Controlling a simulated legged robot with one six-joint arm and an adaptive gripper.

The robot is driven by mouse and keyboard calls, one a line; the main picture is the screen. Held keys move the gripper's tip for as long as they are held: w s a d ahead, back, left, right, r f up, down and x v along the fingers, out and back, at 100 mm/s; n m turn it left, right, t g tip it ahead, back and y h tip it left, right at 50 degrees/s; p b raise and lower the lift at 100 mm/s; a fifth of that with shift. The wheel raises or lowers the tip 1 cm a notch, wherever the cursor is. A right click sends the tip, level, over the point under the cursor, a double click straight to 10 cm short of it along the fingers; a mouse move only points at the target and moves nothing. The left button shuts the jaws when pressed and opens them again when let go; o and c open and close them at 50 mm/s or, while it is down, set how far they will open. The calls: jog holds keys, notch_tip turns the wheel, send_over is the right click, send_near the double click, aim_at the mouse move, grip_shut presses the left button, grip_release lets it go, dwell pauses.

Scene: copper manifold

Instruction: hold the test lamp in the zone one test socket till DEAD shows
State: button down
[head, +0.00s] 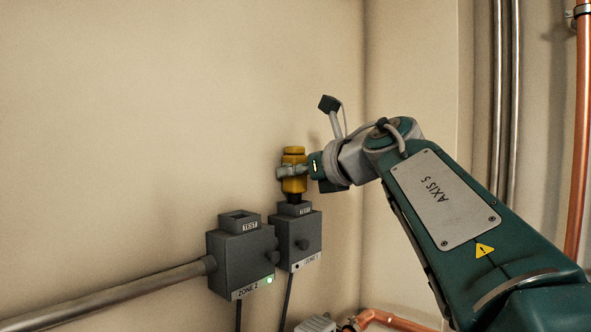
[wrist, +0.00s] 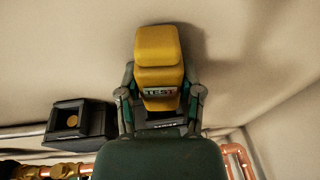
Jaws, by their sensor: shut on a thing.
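The yellow test lamp (head: 294,154) is upright in my gripper (head: 291,171), which is shut around its body. Its dark lower end meets the top socket (head: 295,208) of the grey zone one box (head: 297,238). The head view does not show clearly how deep the end sits. In the wrist view the lamp (wrist: 158,48) stands between both fingers of my gripper (wrist: 161,96). A small panel (wrist: 160,92) on its front appears to read TEST. The zone one socket is mostly hidden there behind the lamp and gripper.
The zone two box (head: 238,258) stands close on the left, with an empty top socket (head: 239,219) and a lit green light (head: 269,281). A conduit (head: 110,295) runs left from it. Copper pipe (head: 395,322) lies low at right. The wall above is clear.

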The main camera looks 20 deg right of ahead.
aim_at(300, 149)
jog(key=shift+f, duration=0.5)
dwell(1.7)
jog(key=shift+r, duration=2.3)
jog(key=shift+s, duration=0.1)
